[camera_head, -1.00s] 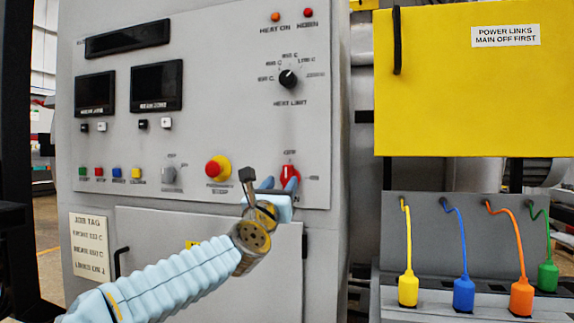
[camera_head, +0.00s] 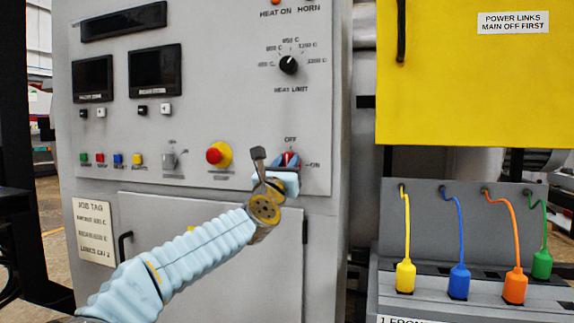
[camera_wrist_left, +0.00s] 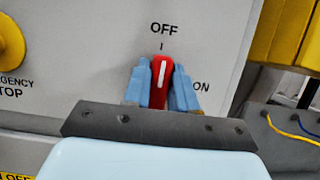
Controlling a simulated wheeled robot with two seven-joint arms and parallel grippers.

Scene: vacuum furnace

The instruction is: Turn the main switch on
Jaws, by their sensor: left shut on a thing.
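The main switch is a red knob (camera_head: 290,157) on the lower right of the grey panel, with OFF printed above it and ON to its right. In the left wrist view the red knob (camera_wrist_left: 162,78) shows a white line pointing up, close to the OFF mark. My left gripper (camera_head: 284,162) is shut on the knob, with a blue finger on each side of it. In the left wrist view the fingers (camera_wrist_left: 162,88) flank the knob closely. My right gripper is not in view.
A red and yellow emergency stop (camera_head: 218,155) sits left of the switch. A black heat limit dial (camera_head: 288,65) is above. A yellow cover (camera_head: 470,85) and several coloured plugs on cables, including a blue one (camera_head: 459,282), stand to the right.

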